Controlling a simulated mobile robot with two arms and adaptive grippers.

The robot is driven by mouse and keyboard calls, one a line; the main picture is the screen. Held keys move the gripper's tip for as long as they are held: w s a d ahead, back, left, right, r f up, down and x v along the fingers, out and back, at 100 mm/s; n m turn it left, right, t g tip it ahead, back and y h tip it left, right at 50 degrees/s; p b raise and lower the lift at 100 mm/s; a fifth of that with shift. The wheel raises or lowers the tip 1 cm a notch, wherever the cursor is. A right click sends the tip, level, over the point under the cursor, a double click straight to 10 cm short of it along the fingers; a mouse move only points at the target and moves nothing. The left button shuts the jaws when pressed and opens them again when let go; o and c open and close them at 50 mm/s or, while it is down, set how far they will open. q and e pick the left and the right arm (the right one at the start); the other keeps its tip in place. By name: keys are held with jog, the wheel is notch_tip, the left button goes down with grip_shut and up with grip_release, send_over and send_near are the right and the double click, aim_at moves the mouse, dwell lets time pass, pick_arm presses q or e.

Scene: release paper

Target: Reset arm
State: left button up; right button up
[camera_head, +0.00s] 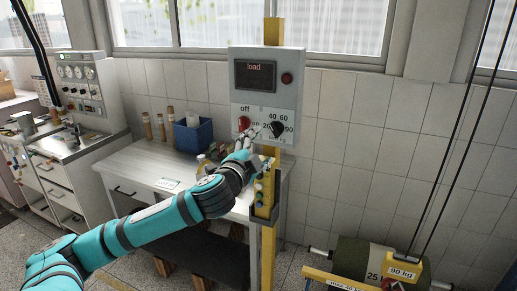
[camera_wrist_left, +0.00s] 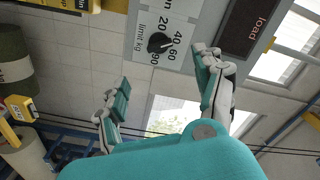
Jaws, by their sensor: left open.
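My left arm (camera_head: 150,225) reaches up from the lower left, and my left gripper (camera_head: 248,138) is at the lower part of a grey control panel (camera_head: 240,92). The panel has a "load" screen (camera_head: 255,76), a red knob (camera_head: 243,122) by "off" and a black dial (camera_head: 277,129). In the wrist view the left gripper (camera_wrist_left: 165,88) is open, its two fingers well apart with nothing between them. The black dial (camera_wrist_left: 159,43) shows there beyond the fingers, apart from them. My right gripper is not in view.
A yellow post (camera_head: 268,262) stands below the panel. A white table (camera_head: 140,165) behind my arm bears a blue box (camera_head: 193,136) and several bottles.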

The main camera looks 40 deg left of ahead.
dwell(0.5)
